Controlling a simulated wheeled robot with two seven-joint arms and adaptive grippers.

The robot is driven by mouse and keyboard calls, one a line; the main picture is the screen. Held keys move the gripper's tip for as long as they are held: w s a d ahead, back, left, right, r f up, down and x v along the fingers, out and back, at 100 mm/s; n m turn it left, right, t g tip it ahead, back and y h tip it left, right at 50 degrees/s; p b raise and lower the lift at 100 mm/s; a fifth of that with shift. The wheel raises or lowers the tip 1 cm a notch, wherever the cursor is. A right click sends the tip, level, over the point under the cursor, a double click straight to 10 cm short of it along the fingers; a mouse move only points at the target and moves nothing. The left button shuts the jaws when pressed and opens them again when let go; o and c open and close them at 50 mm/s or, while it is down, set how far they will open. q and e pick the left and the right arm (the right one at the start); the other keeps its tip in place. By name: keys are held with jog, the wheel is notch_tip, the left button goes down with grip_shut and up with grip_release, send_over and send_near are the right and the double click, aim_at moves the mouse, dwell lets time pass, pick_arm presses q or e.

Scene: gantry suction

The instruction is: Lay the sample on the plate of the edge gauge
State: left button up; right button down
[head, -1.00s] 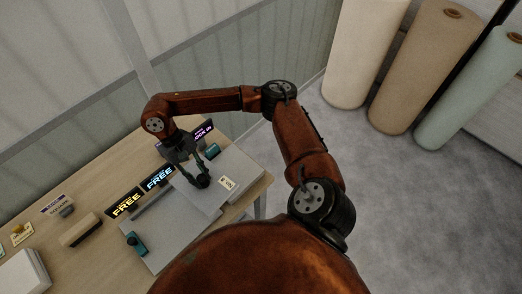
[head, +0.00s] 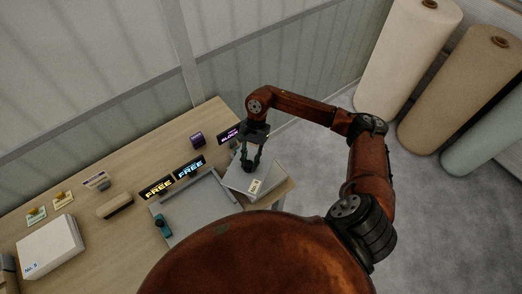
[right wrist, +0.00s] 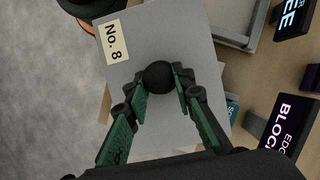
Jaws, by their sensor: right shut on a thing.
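The sample is a flat grey slab (head: 238,182) with a "No. 8" label and a black round knob on top; it also fills the middle of the right wrist view (right wrist: 185,50). My right gripper (head: 248,166) points down and is shut on the black knob (right wrist: 158,76). The sample is at the right end of the table, beside the purple-lit sign (head: 229,134), which reads "EDGE" and "BLOCK" in the right wrist view (right wrist: 285,128). The sample hides most of what lies beneath it; I cannot tell whether it touches the gauge plate. My left gripper is not in view.
A grey gantry plate (head: 192,207) with a teal knob (head: 162,226) lies left of the sample. Behind it are yellow (head: 157,187) and blue (head: 190,167) "FREE" signs. A white block (head: 50,245) and a tan block (head: 115,206) stand left. Rolls stand at the right.

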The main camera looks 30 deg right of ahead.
jog(key=d+m+t+p, duration=0.1)
jog(key=m, duration=0.1)
jog(key=d+m+p, duration=0.1)
jog(key=d+m, duration=0.1)
jog(key=m, duration=0.1)
jog(key=shift+w+d+t+y+p, duration=0.15)
jog(key=shift+d+t+y+p, duration=0.15)
jog(key=shift+t+y, duration=0.1)
jog(key=shift+w+d+f+m, duration=0.1)
jog(key=shift+w+d+m, duration=0.1)
jog(key=shift+m, duration=0.2)
jog(key=shift+s+d+f, duration=0.1)
jog(key=shift+s+d, duration=0.05)
jog(key=shift+d, duration=0.05)
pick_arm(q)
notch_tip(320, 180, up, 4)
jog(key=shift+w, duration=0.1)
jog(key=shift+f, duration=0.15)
pick_arm(e)
jog(key=shift+a, duration=0.1)
jog(key=shift+f+b, duration=0.25)
jog(key=shift+b, duration=0.35)
notch_tip(320, 180, down, 5)
jog(key=b, duration=0.5)
jog(key=shift+f, duration=0.15)
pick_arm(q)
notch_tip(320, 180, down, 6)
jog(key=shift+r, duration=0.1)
